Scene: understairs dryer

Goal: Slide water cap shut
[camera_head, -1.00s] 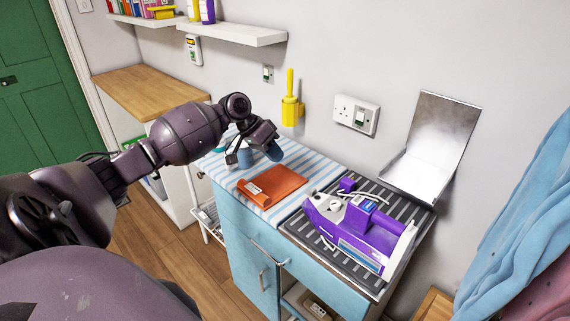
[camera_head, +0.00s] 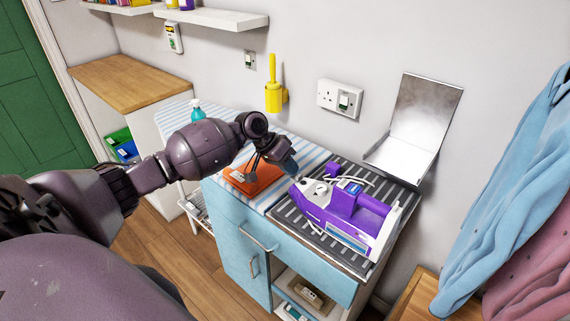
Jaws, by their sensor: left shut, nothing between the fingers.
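A purple and white appliance (camera_head: 345,215) that looks like an iron lies on a dark ribbed mat (camera_head: 298,222) at the right of the counter. A small round white part (camera_head: 321,187) shows on its left end, near a grey patch. I cannot tell whether this is the water cap or whether it is open. My left gripper (camera_head: 289,167) is shut and empty. It is just above and behind the appliance's left end, pointing toward it, with no clear contact visible. My right gripper is not in view.
An orange folded item (camera_head: 254,180) lies under my left wrist on the striped cloth (camera_head: 313,154). A teal spray bottle (camera_head: 196,111) stands behind my arm. A metal plate (camera_head: 420,115) is upright at the back right, and blue clothes (camera_head: 505,195) hang at the right.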

